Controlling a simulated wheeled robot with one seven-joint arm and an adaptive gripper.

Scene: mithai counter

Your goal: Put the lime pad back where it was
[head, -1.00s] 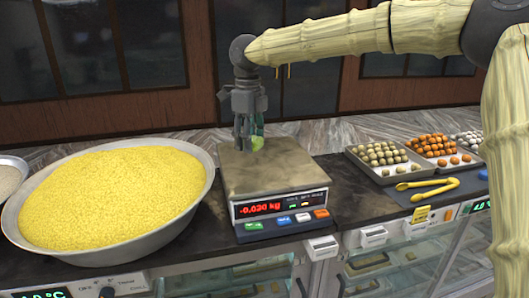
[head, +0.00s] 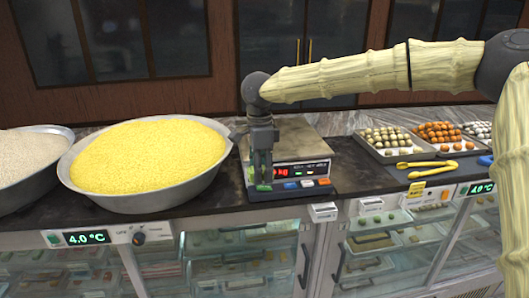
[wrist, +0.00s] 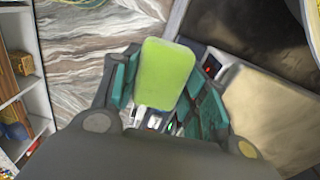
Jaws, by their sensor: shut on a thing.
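The lime pad (wrist: 164,76) is a flat, rounded green piece. In the wrist view it sits between the two fingers of my gripper (wrist: 160,88), which is shut on it. In the head view my gripper (head: 262,180) hangs pointing down, in front of the left part of the weighing scale (head: 302,130), near its keys. The pad cannot be told apart there from the scale's green key (head: 264,187). The scale's steel pan also shows in the wrist view (wrist: 265,105). Its red display is partly hidden by my gripper.
A wide steel bowl of yellow grains (head: 148,158) stands close left of the scale, with a bowl of pale grains (head: 30,165) beyond. Trays of sweets (head: 405,150) and yellow tongs (head: 430,166) lie to the right. Glass-fronted cases are below the counter.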

